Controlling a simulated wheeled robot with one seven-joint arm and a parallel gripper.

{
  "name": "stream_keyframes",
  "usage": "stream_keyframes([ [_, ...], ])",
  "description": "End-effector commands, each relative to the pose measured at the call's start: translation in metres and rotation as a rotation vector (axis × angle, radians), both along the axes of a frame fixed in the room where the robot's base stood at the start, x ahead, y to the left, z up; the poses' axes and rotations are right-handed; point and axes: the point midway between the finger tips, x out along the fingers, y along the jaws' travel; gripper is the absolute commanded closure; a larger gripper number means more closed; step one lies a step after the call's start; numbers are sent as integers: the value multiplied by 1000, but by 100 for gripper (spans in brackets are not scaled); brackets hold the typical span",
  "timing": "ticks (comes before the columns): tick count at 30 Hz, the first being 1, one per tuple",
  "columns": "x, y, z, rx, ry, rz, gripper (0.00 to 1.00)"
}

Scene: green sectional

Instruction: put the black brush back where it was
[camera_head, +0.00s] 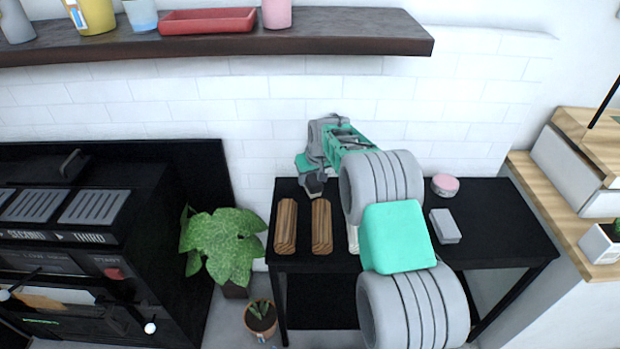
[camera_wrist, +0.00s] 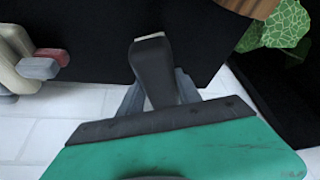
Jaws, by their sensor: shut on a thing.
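The black brush (camera_wrist: 153,72) is between my gripper's fingers (camera_wrist: 160,97) in the wrist view. It is dark with a pale end face that points away from my gripper. In the head view my gripper (camera_head: 314,172) is over the back left part of the black table (camera_head: 490,210), near the tiled wall. The brush (camera_head: 314,187) shows there as a small dark piece with a lighter lower edge, just behind the wooden blocks. My gripper is shut on the brush. I cannot tell whether the brush touches the table.
Two striped wooden blocks (camera_head: 286,226) lie at the table's left. A pink tin (camera_head: 445,185) and a grey box (camera_head: 445,226) are at its right. My arm hides the middle. A plant (camera_head: 222,245) stands left of the table; a dark shelf (camera_head: 340,32) is above.

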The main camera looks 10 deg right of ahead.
Motion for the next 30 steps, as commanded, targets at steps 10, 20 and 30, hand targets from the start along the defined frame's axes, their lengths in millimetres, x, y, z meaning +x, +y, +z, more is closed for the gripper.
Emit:
stream_keyframes([
  [10,1,0,-7,0,-4,0,100],
  [20,0,0,-7,0,-3,0,38],
  [30,-1,0,3,-1,-4,-1,38],
])
